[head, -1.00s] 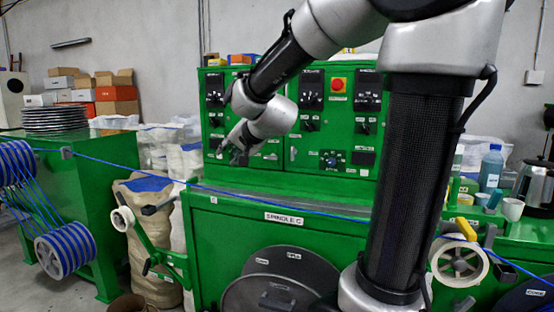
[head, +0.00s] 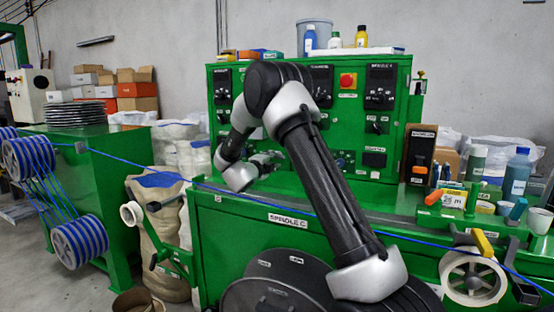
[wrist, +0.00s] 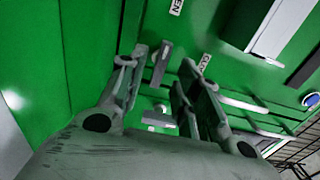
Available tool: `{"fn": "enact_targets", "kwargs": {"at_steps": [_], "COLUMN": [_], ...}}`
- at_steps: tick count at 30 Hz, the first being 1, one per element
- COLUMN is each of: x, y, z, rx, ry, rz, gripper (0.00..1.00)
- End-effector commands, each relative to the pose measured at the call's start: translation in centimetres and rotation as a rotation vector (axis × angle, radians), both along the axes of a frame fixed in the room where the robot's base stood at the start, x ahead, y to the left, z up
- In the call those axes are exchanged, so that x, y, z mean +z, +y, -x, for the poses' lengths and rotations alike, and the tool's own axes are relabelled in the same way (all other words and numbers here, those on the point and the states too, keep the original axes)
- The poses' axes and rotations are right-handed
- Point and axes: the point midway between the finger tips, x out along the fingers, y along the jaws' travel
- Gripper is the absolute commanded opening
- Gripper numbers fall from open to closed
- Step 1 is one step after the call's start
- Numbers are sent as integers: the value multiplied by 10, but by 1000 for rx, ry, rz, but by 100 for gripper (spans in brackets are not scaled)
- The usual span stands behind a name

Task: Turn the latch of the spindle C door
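The green front marked SPINDLE C (head: 287,220) stands upright below the ledge in the head view. My gripper (head: 268,160) is above it, in front of the control cabinet. In the wrist view my gripper (wrist: 158,85) is open, one finger on each side. A small grey latch-like bar (wrist: 161,64) shows between the fingertips, near a partly hidden label beginning "CLO" (wrist: 204,65). A label ending in "EN" (wrist: 176,7) is above it. I cannot tell whether the fingers touch the bar. I cannot make out this bar in the head view.
A blue cable (head: 345,223) runs across the front of the machine, below my gripper. A white spool (head: 470,278) with a yellow lever is at right. Bottles (head: 516,173) and cups stand on the right ledge. A filled sack (head: 160,235) stands at left.

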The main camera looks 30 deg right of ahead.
Motion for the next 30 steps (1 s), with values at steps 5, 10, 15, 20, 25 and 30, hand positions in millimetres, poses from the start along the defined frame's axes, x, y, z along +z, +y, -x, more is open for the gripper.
{"fn": "enact_targets", "kwargs": {"at_steps": [5,10,15,20,25,30], "x": [0,0,0,0,0,0], "y": [-20,-27,-28,-27,-27,-27], "z": [-15,-21,-22,-21,-21,-21], "rx": [0,2,3,2,2,2], "ry": [1,2,2,3,3,-2], "rz": [1,0,0,1,1,-3], "gripper": [33,33,33,13,0,0]}}
